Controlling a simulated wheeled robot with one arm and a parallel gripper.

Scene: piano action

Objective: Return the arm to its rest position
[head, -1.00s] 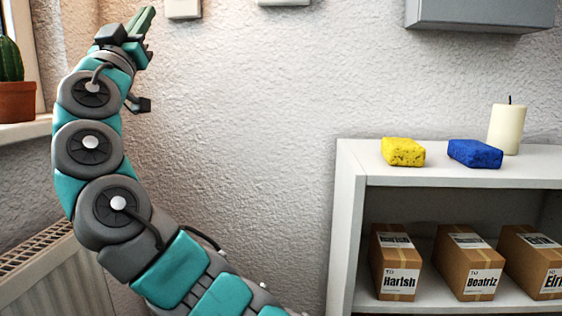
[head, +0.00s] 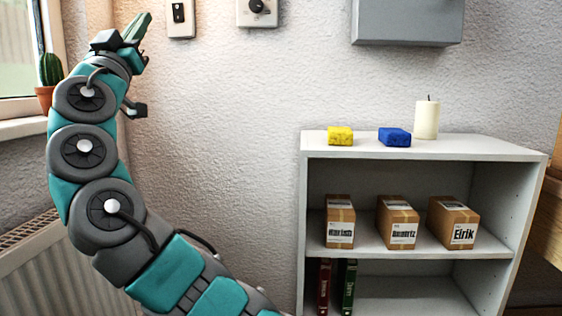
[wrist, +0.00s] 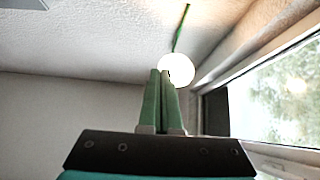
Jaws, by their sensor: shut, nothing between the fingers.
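My arm (head: 84,146) rises on the left of the head view, bent upward, in teal and grey segments. My gripper (head: 136,26) is at its top, pointing up beside the wall and clear of every object. In the wrist view its green fingers (wrist: 161,98) stand upright, shut together with nothing between them. Behind them are the ceiling and a round glowing lamp (wrist: 176,69) on a green cord.
A cactus (head: 50,70), window sill and radiator (head: 40,265) are left. A grey box (head: 408,22) hangs on the wall.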

